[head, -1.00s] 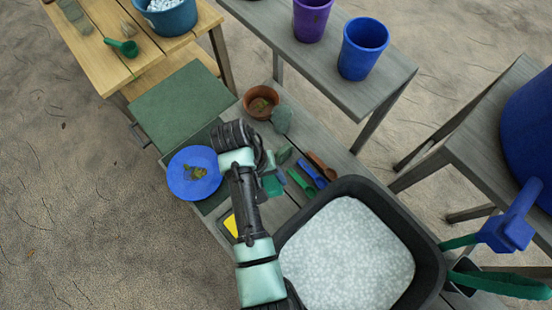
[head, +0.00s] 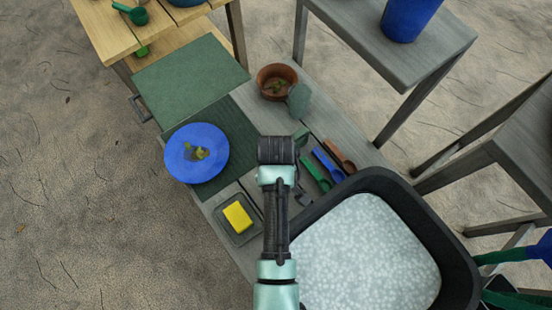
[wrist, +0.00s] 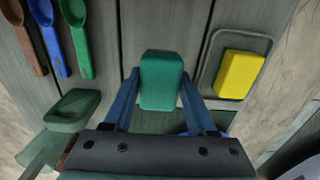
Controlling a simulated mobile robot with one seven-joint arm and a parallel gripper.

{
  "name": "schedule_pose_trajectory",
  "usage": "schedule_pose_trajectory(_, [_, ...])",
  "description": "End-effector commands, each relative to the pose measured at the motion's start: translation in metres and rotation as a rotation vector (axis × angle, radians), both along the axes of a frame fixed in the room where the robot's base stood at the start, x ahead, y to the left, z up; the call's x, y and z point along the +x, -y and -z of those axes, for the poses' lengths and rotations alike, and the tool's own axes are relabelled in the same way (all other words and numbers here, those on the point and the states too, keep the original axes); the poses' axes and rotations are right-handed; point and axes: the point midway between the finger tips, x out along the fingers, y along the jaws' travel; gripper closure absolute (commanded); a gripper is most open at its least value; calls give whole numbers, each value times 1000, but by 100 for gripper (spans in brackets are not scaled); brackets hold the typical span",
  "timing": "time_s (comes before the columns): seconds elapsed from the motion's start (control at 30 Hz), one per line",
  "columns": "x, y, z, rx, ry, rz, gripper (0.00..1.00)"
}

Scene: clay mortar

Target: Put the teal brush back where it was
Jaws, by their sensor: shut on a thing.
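In the wrist view, the teal brush (wrist: 161,72), a rounded teal block, sits between the two blue fingers of my gripper (wrist: 161,88). The fingers are shut on its sides. It is over the grey planks of the low table; I cannot tell whether it touches them. It is between the yellow sponge's tray and the row of spoons. In the head view my arm hides the brush and the fingertips.
A yellow sponge (head: 238,216) lies in a small tray (head: 250,236). Green (head: 315,172), blue (head: 328,165) and brown (head: 340,155) spoons lie beside a black tub (head: 385,182).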

Motion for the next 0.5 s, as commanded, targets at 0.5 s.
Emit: schedule_pose_trajectory(0.5, [0, 0, 33, -1, -1, 1, 88])
